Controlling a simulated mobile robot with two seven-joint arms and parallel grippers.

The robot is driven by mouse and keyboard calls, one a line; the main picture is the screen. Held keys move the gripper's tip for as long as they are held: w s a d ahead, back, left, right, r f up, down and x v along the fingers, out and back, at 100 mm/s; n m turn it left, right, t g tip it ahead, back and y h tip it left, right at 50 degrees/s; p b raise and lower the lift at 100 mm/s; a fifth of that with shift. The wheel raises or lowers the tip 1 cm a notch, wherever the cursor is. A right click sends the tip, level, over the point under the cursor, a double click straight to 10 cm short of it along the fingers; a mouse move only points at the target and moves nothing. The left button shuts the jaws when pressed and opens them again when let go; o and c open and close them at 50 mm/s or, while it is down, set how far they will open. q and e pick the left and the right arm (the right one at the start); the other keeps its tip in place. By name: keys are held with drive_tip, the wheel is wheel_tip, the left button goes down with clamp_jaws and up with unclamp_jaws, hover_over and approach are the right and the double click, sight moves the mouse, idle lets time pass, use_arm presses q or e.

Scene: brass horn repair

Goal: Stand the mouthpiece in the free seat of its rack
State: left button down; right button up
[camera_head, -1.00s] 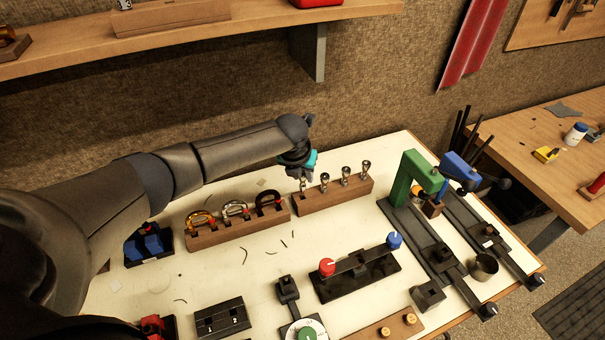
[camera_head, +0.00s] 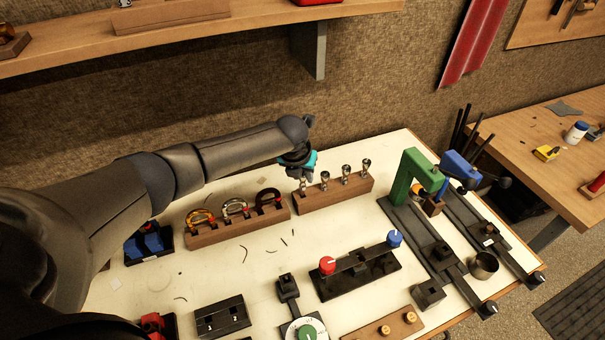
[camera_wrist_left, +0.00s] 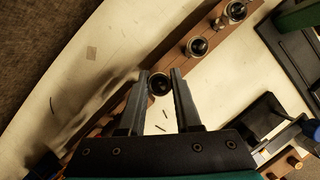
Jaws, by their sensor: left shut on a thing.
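The mouthpiece (camera_wrist_left: 159,84) is a round metal cup with a dark bore, seen from above between the fingers of my left gripper (camera_wrist_left: 160,78). The left gripper is shut on it. In the head view the gripper (camera_head: 301,176) is over the left end of the wooden mouthpiece rack (camera_head: 338,196), with the held mouthpiece (camera_head: 303,186) upright below it. I cannot tell whether its shank is inside the seat, as the lower part is hidden. Several other mouthpieces stand in the rack to the right, such as this one (camera_head: 346,174). My right gripper is not in view.
A wooden holder with several coloured rings (camera_head: 236,232) stands left of the rack. A green-armed fixture (camera_head: 410,177) stands to the right. A black stand with red and blue knobs (camera_head: 357,275) is in front.

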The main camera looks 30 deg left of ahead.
use_arm(q)
drive_tip(key=shift+f+b, duration=0.9)
drive_tip(key=shift+f, duration=0.55)
drive_tip(key=c, duration=0.5)
unclamp_jaws()
drive_tip(key=shift+r, duration=0.1)
drive_tip(key=shift+s+r, duration=0.2)
drive_tip(key=shift+r, duration=0.35)
drive_tip(key=p+v, duration=0.1)
drive_tip(key=v, duration=1.3)
drive_tip(key=shift+s+p, duration=0.1)
drive_tip(key=shift+p, duration=0.3)
